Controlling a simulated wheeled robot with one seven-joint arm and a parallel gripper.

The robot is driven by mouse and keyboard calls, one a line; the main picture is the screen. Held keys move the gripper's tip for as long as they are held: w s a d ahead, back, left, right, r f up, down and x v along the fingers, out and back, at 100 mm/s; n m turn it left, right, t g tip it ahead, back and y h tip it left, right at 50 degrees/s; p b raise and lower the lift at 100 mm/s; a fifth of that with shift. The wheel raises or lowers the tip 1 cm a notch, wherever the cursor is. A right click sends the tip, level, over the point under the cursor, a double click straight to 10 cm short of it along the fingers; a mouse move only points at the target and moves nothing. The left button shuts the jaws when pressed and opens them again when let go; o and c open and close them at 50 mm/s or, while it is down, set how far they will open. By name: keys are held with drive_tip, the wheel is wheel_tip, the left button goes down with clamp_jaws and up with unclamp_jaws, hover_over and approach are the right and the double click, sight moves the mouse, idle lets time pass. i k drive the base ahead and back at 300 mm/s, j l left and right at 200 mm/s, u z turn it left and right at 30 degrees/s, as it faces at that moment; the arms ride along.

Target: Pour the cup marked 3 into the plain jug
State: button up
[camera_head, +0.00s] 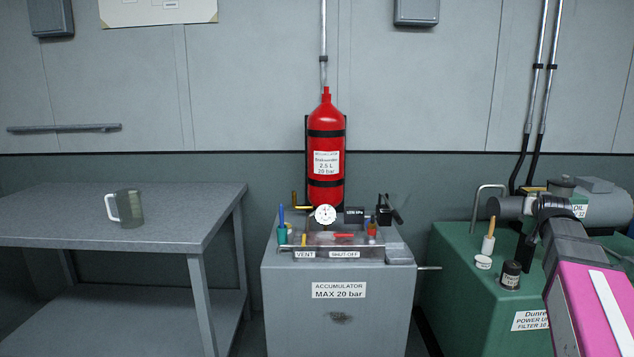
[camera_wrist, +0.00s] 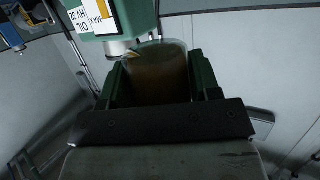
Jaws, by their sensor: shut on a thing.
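My gripper (camera_wrist: 160,62) is shut on a see-through brownish cup (camera_wrist: 158,78), which sits between its two dark green fingers in the wrist view. No number shows on the side of the cup that I see, so I cannot tell whether it is the cup marked 3. In the head view my arm reaches in from the right over the green power unit, and the held cup cannot be made out there. A clear greenish jug (camera_head: 130,209) with a pale handle stands upright on the grey table at the left, far from my gripper. No mark shows on it.
The grey table (camera_head: 60,228) has free room around the jug. The accumulator cabinet (camera_head: 340,325) with a red cylinder (camera_head: 326,150) stands between the table and the green power unit (camera_head: 460,290). A dark can (camera_head: 511,275) and a white pot (camera_head: 483,262) stand on the unit.

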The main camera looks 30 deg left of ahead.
sight(128, 201)
drive_tip(key=j+u, duration=0.1)
drive_tip(key=u, duration=1.9)
drive_tip(key=i+j+u, duration=0.15)
drive_tip(key=i+j, duration=0.8)
drive_tip(key=j, duration=0.15)
drive_tip(key=i+j, duration=0.3)
drive_tip(key=j, duration=0.15)
